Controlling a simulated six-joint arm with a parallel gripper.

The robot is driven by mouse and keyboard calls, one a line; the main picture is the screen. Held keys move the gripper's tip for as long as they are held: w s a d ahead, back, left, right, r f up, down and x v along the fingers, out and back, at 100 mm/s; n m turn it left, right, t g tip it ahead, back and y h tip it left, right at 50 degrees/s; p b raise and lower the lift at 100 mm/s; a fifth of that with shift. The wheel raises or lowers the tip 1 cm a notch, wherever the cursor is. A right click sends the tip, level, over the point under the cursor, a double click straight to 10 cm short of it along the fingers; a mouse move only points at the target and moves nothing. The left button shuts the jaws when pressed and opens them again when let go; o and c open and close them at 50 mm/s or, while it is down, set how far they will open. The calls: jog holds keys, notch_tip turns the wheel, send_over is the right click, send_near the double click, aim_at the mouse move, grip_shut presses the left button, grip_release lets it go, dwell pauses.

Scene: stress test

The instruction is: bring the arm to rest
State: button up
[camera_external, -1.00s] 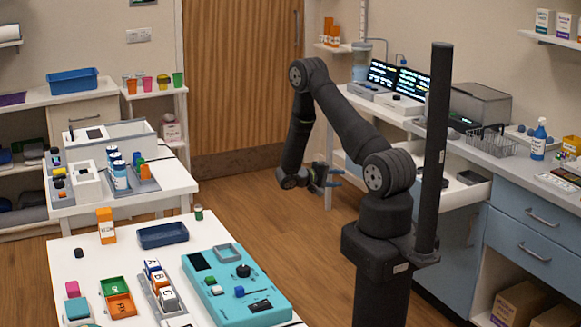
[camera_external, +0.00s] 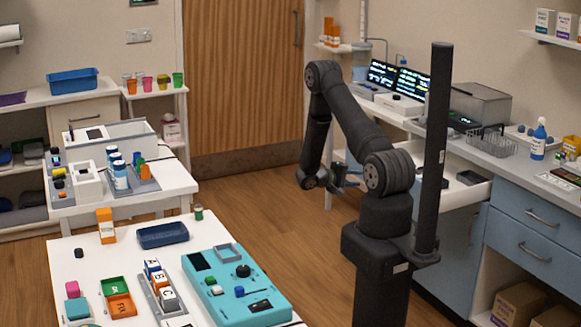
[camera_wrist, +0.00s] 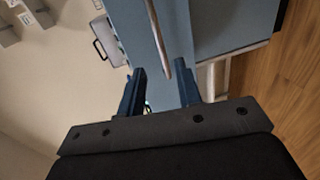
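My gripper (camera_external: 338,176) hangs in the open floor area between the tables and the right counter, at about the height of the open drawer. In the external view it is small and partly hidden behind my arm. In the wrist view my gripper (camera_wrist: 160,88) has its two blue fingers spread apart with a gap between them. Nothing is held between the fingers. Beyond them are a blue cabinet front and a thin rod-like handle (camera_wrist: 158,40).
An open drawer (camera_external: 462,190) juts from the right counter beside my arm. The white front table (camera_external: 90,265) holds a teal panel (camera_external: 235,290) and a blue tray (camera_external: 163,235). Wooden floor (camera_external: 260,200) is clear between the tables and my arm.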

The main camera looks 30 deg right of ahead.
jog(key=x, duration=0.9)
jog(key=v, duration=1.7)
jog(key=shift+a, duration=0.2)
jog(key=shift+x, duration=9.5)
jog(key=shift+r, duration=0.2)
